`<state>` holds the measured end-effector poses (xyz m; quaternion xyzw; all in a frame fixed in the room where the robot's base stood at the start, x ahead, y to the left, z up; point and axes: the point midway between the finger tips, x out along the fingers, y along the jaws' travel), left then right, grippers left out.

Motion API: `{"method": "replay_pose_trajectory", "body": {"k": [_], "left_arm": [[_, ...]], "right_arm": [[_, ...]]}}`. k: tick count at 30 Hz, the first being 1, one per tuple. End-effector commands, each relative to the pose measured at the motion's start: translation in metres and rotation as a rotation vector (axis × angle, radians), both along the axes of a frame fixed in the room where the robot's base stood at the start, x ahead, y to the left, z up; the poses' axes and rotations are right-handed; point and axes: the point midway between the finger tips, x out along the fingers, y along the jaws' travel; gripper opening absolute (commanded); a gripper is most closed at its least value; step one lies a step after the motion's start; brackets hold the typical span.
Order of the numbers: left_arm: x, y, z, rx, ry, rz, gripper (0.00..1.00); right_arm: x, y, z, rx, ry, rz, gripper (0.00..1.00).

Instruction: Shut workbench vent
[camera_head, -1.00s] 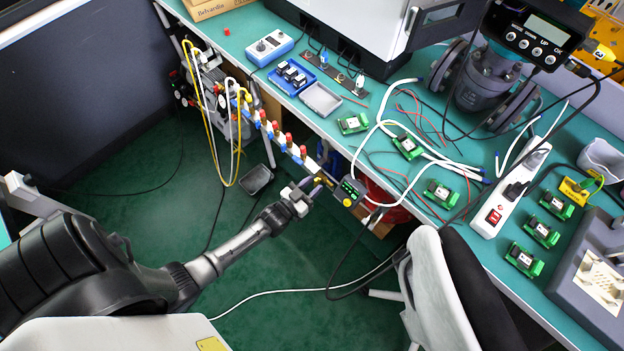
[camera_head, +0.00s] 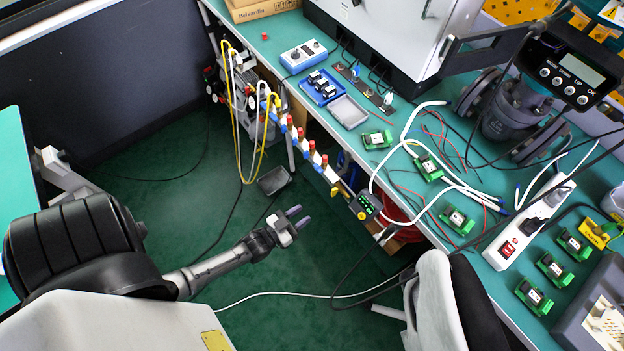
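A valve manifold (camera_head: 300,140) with several red knobs and blue fittings runs along the front edge of the workbench (camera_head: 350,155). At its lower right end is a yellow fitting (camera_head: 341,190), next to a small dark box (camera_head: 366,206) with green lights and a yellow button. I cannot tell for sure which part is the vent, or its setting. My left gripper (camera_head: 299,216) is below and left of the yellow fitting, over the floor. Its two grey fingers are apart with nothing between them, and touch nothing. My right gripper is out of view.
A chair (camera_head: 437,300) stands right of my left gripper. Yellow and white hoses (camera_head: 240,110) hang by the manifold's left end. A white cable (camera_head: 290,294) and black cables cross the green floor. The floor left of the gripper is mostly clear.

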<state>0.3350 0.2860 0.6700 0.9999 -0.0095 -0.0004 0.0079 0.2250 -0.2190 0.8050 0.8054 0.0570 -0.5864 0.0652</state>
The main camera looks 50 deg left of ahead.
Motion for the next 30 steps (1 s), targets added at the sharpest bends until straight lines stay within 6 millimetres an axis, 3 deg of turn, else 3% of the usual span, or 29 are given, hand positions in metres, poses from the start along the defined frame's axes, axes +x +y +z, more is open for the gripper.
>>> {"method": "replay_pose_trajectory", "body": {"k": [7, 20, 24, 26, 30], "left_arm": [[-0.020, 0.001, 0.000, 0.000, 0.000, 0.000, 0.36], [-0.025, 0.001, -0.001, 0.000, 0.003, 0.000, 0.36], [-0.044, -0.008, -0.006, -0.010, 0.030, -0.009, 0.36], [-0.038, -0.015, 0.012, -0.019, -0.012, -0.021, 0.36], [-0.023, -0.036, 0.069, -0.040, -0.122, -0.056, 0.36]], "right_arm": [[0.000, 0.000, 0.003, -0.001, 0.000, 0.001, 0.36], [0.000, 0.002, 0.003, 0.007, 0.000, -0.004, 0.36], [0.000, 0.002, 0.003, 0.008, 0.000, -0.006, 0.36], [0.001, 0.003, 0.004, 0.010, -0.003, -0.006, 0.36], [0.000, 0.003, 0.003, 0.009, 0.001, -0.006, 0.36]]}}
